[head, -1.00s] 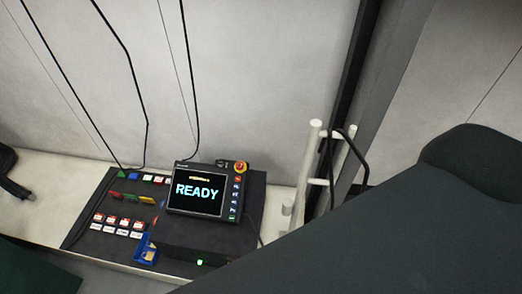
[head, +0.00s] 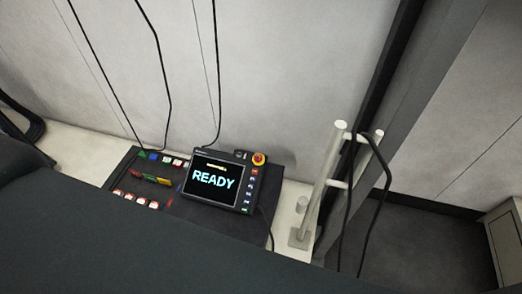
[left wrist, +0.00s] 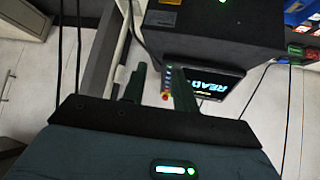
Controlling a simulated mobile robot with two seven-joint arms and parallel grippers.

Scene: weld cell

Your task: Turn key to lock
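The teach pendant (head: 220,182) leans on the dark console in the head view, its screen reading READY. A red emergency stop on a yellow base (head: 258,159) sits at its upper right corner. A small dark round switch (head: 239,155) is just left of it; I cannot make out a key or its angle. In the left wrist view my left gripper (left wrist: 160,88) has its two dark green fingers apart, with nothing held between them. The pendant (left wrist: 222,84) and its emergency stop (left wrist: 165,97) show beyond the fingers, apart from them. My right gripper is in neither view.
The console (head: 270,205) carries rows of coloured parts and labelled pieces. A pale post rack (head: 318,185) with a black cable stands to the right of it. Cables hang down the wall behind. My dark arm link covers the lower left of the head view.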

